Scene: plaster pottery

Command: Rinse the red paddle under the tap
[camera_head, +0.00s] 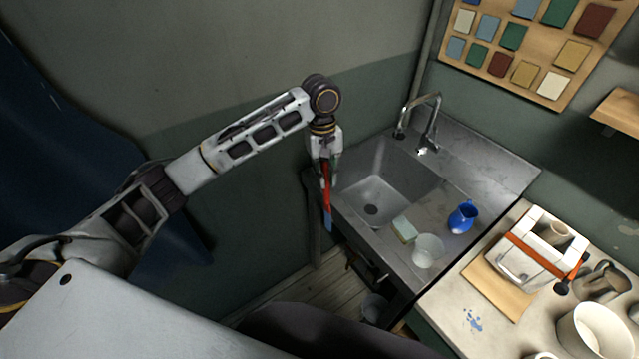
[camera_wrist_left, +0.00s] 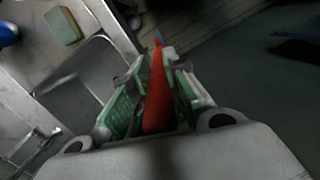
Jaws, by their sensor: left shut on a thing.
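The red paddle (camera_head: 326,179) hangs down from my left gripper (camera_head: 325,172), with a blue tip at its lower end. My left gripper is shut on it, and it also shows between the green-padded fingers in the left wrist view (camera_wrist_left: 159,95). The gripper and paddle are at the left edge of the metal sink (camera_head: 382,187), in the air. The curved metal tap (camera_head: 432,115) stands at the sink's back, right of and apart from the paddle. No water can be made out at its spout. My right gripper is not in view.
A sponge (camera_head: 404,229), a clear cup (camera_head: 428,250) and a blue jug (camera_head: 463,217) stand on the metal counter by the basin. A white table with a plaster mould (camera_head: 525,263) and pots is at right. The basin looks empty.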

